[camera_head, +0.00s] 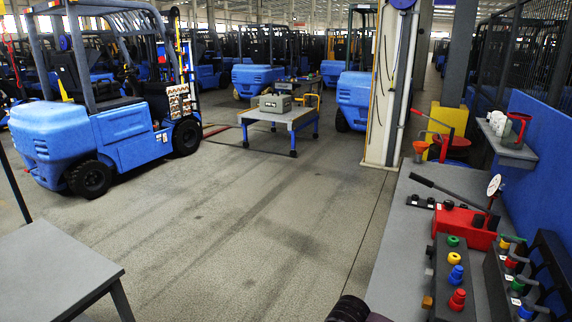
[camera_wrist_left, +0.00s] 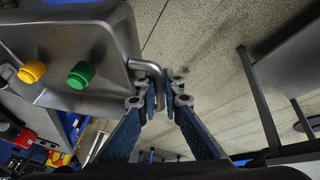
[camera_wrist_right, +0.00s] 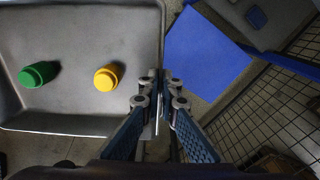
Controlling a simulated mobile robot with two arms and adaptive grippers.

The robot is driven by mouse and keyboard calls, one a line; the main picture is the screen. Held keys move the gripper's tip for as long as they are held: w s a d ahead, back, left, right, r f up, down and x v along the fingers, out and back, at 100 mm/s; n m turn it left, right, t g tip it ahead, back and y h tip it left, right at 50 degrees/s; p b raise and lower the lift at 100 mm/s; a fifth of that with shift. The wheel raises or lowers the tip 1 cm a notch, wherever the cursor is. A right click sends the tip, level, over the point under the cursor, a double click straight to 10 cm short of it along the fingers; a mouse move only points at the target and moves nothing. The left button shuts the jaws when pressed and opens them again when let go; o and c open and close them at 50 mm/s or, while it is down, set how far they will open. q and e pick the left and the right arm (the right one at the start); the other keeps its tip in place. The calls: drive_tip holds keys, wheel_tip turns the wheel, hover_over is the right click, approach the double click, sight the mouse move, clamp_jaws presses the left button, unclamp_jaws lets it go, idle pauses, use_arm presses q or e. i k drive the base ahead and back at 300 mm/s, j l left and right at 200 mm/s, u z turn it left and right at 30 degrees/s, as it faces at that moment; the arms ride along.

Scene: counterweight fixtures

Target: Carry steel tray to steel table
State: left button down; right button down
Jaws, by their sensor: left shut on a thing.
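The steel tray (camera_wrist_left: 85,40) is a grey metal tray with raised rims, carrying a yellow piece (camera_wrist_left: 32,71) and a green piece (camera_wrist_left: 81,75). My left gripper (camera_wrist_left: 161,85) is shut on the tray's bent bar handle. The right wrist view shows the tray (camera_wrist_right: 80,100) at left, with my right gripper (camera_wrist_right: 160,85) closed at its edge, the handle largely hidden by the fingers.
A workbench (camera_head: 400,260) with a red pump (camera_head: 465,225) and coloured knobs runs along the right. A blue-legged table (camera_head: 280,116) with a grey box (camera_head: 275,103) stands further back. A blue forklift (camera_head: 105,130) stands at left. The floor between is clear.

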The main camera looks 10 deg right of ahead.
sight(436, 179)
drive_tip(key=u, duration=0.4)
drive_tip(key=j+u, duration=0.15)
drive_tip(key=u, duration=0.7)
drive_tip(key=i+j+u, duration=0.1)
drive_tip(key=u, duration=0.15)
drive_tip(key=i+j+u, duration=0.15)
drive_tip(key=u, duration=0.15)
drive_tip(key=i+z, duration=0.5)
drive_tip(key=z, duration=0.2)
drive_tip(key=i+l+z, duration=0.2)
drive_tip(key=i+z, duration=0.2)
drive_tip(key=i+l+z, duration=0.1)
drive_tip(key=i+z, duration=0.65)
drive_tip(key=i+l+z, duration=0.1)
drive_tip(key=i+z, duration=0.15)
drive_tip(key=i, duration=0.25)
drive_tip(key=i+z, duration=0.3)
drive_tip(key=i, duration=0.2)
drive_tip(key=i+j+z, duration=0.1)
drive_tip(key=i+z, duration=0.2)
drive_tip(key=i, duration=0.85)
drive_tip(key=i+l+u, duration=0.1)
drive_tip(key=i, duration=0.45)
drive_tip(key=i+l, duration=0.1)
drive_tip(key=i, duration=0.45)
drive_tip(key=i+j+u, duration=0.1)
drive_tip(key=i+u, duration=0.15)
drive_tip(key=i, duration=0.8)
